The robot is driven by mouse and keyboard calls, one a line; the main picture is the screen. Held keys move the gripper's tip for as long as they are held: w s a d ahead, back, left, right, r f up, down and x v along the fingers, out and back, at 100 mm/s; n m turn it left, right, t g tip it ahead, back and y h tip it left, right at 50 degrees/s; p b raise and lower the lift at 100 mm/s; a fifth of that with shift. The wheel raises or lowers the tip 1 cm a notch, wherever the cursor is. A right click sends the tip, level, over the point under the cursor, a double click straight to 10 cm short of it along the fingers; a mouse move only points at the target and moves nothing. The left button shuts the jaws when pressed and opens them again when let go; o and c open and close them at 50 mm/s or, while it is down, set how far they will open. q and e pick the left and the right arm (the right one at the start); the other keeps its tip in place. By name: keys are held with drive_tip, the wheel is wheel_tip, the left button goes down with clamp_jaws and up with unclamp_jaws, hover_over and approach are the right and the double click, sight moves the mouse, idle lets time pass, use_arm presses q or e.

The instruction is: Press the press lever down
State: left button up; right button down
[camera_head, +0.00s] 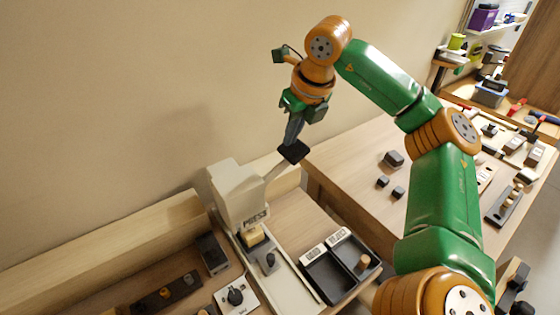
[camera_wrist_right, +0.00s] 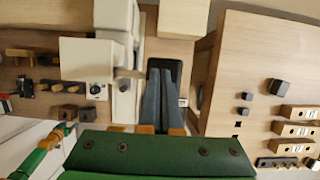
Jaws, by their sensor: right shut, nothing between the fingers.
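The white press (camera_head: 238,192), marked PRESS, stands on the bench near the wall. Its lever (camera_head: 279,170) slopes up to the right and ends in a black grip (camera_head: 293,152). My right gripper (camera_head: 292,140) is shut and empty, pointing down with its fingertips at the black grip. I cannot tell whether they touch it. In the right wrist view the fingers (camera_wrist_right: 162,72) overlap the black grip (camera_wrist_right: 176,70) and hide part of it. A yellowish block (camera_head: 252,235) sits under the press head. My left gripper is not in view.
Two black trays (camera_head: 322,277) with white labels lie right of the press base. Several small dark blocks (camera_head: 394,159) lie on the right bench.

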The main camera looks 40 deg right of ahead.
sight(294, 146)
drive_tip(key=shift+f+b, duration=0.35)
drive_tip(key=shift+f, duration=0.2)
drive_tip(key=shift+f, duration=0.25)
drive_tip(key=shift+s+d+f+b, duration=0.1)
drive_tip(key=shift+d+f+b, duration=0.3)
drive_tip(key=shift+f+b, duration=0.4)
drive_tip(key=shift+d+f+b, duration=0.15)
drive_tip(key=shift+f+b, duration=0.25)
drive_tip(key=shift+f, duration=0.1)
drive_tip(key=shift+d+f+b, duration=0.15)
drive_tip(key=shift+f+b, duration=0.25)
drive_tip(key=shift+f, duration=0.2)
drive_tip(key=shift+d+f+b, duration=0.25)
drive_tip(key=shift+f+b, duration=0.6)
drive_tip(key=shift+f, duration=0.1)
